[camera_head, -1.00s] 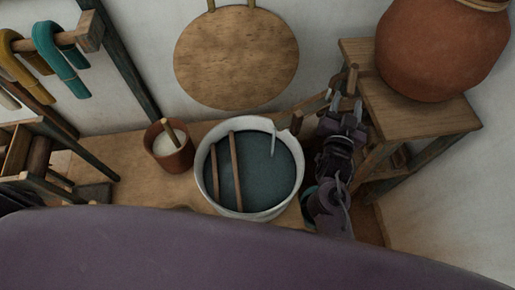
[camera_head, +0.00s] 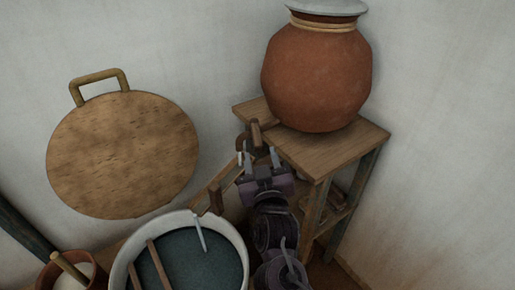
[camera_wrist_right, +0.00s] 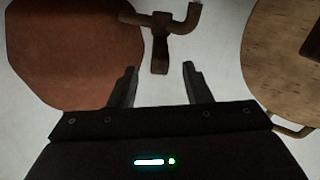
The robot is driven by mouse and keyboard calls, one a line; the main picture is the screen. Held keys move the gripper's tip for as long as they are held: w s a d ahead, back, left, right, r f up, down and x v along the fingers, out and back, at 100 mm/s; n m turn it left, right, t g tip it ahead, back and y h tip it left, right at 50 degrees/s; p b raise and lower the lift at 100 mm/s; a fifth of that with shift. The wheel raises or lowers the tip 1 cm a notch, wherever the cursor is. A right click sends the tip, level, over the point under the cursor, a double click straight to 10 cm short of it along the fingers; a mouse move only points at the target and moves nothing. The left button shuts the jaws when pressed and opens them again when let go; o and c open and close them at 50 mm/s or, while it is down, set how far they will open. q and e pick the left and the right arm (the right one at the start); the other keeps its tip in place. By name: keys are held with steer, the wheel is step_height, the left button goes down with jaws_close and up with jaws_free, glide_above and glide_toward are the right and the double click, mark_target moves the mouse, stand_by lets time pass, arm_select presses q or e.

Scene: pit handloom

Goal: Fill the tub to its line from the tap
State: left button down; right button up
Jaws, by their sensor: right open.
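The white-rimmed tub (camera_head: 119,276) stands at the bottom of the head view, holding dark blue-grey liquid (camera_head: 205,265). My left gripper is out of view.
The pot stands on a wooden stand (camera_head: 330,152) near the wall corner. A round wooden board (camera_head: 122,155) hangs on the wall at left. A small brown pot (camera_head: 95,277) with a stick in it is at the lower left, beside the tub.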

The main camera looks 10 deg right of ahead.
mark_target(258, 141)
steer(key=w, duration=0.4)
steer(key=w+d, duration=0.1)
steer(key=w, duration=0.1)
steer(key=shift+w+p, duration=0.3)
steer(key=shift+p, duration=0.05)
jaws_close()
